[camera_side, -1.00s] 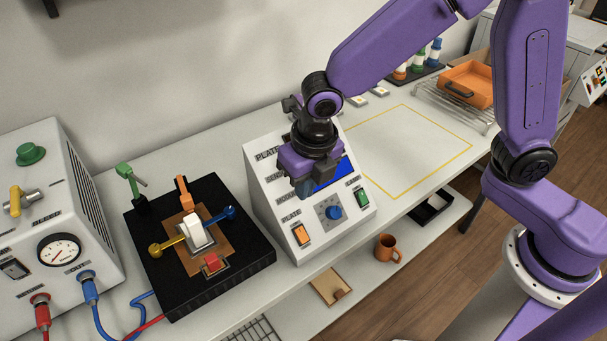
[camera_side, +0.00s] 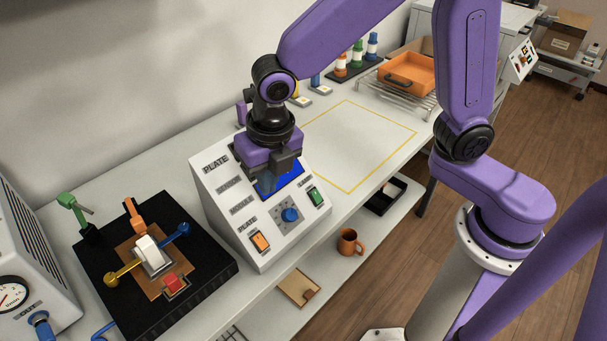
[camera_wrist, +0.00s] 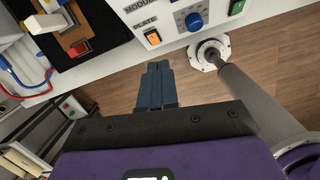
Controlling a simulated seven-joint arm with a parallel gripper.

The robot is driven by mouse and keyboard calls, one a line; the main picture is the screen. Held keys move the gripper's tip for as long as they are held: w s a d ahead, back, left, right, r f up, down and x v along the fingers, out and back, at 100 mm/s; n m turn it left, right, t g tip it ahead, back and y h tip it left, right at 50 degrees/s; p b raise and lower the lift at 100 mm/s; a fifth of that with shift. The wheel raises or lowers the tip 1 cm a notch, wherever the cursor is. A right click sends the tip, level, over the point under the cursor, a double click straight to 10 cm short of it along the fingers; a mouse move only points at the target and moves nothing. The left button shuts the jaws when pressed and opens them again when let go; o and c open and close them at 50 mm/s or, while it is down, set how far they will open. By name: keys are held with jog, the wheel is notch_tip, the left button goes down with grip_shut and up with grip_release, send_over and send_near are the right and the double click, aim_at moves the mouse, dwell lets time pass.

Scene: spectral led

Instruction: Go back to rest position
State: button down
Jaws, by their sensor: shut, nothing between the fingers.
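My gripper (camera_side: 268,184) is in front of the sloped face of the white control box (camera_side: 222,205) in the side view, partly covering its blue screen. In the wrist view the two dark fingers of my gripper (camera_wrist: 160,68) are together with nothing between them. They point toward the box's lower front edge and the floor. The box's orange switch (camera_side: 260,241), blue knob (camera_side: 290,214) and green switch (camera_side: 315,197) are clear of my gripper in the side view.
A black test fixture (camera_side: 205,265) with coloured probes stands left of the box. A yellow-outlined free area (camera_side: 360,145) lies to its right. An orange tray (camera_side: 408,76) sits on a rack behind. An orange mug (camera_side: 349,242) stands on the lower shelf.

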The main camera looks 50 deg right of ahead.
jog(key=s+d+r+m+g, duration=0.1)
jog(key=s+d+r+m, duration=0.1)
jog(key=s+d+m, duration=1.6)
jog(key=m, duration=0.3)
jog(key=shift+s+d+r+g, duration=0.2)
jog(key=shift+s+r+g, duration=0.05)
jog(key=shift+s+g, duration=0.05)
